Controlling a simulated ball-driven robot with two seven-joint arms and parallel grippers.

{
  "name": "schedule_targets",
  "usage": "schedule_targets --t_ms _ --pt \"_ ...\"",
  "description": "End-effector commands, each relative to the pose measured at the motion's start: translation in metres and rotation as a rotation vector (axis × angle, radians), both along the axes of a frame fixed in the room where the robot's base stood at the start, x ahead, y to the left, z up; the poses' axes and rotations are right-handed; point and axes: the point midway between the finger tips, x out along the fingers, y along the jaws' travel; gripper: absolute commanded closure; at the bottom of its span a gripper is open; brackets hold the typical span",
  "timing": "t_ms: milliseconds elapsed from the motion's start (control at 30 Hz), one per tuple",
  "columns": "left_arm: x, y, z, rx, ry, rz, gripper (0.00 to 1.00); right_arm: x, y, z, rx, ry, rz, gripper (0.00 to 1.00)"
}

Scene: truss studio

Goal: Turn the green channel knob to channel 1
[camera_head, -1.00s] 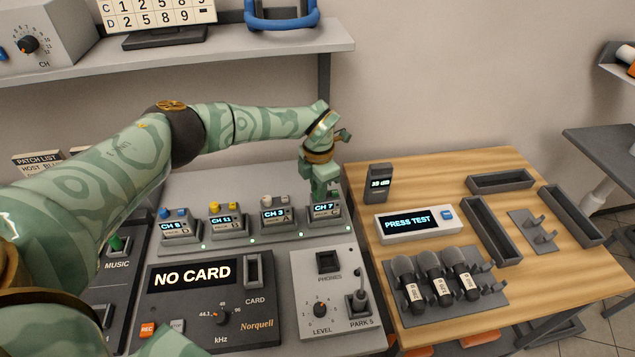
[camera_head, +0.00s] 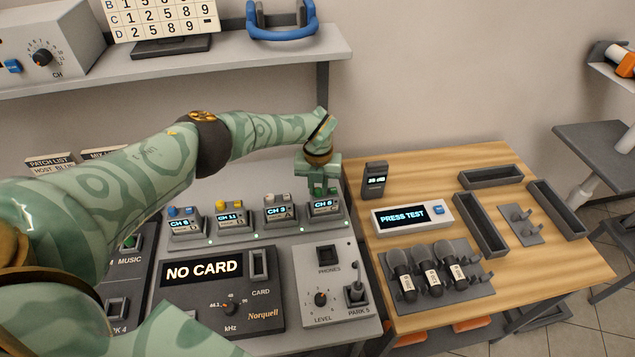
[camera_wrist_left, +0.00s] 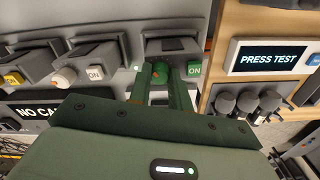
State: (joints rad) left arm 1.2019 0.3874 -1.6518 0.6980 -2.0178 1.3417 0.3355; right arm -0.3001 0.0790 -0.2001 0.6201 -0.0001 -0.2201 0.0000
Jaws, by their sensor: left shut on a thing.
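The green channel knob (camera_wrist_left: 160,72) sits on the rightmost receiver (camera_head: 325,207), whose display reads CH 6. My left gripper (camera_wrist_left: 161,78) is shut on the green knob, with one finger on each side of it in the left wrist view. In the head view my left gripper (camera_head: 319,188) comes down on the receiver from above and hides most of the knob. My right gripper is not in view.
Three more receivers stand left of it: one with a white knob (camera_head: 270,197), one with a yellow knob (camera_head: 222,205) and one with a blue knob (camera_head: 172,211). The PRESS TEST box (camera_head: 412,215) and a microphone rack (camera_head: 440,292) are on the wooden table at right.

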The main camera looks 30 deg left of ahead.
Motion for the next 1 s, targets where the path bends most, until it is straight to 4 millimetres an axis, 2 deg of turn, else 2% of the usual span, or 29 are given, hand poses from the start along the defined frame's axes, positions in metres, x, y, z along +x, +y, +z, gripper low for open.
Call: schedule_targets --t_ms 400,1000 --pt "0.000 0.000 0.002 0.001 -0.001 0.393 1.00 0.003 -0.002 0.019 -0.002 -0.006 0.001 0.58" --pt "-0.001 0.001 0.001 0.001 0.000 0.964 1.00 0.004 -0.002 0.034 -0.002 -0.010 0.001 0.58"
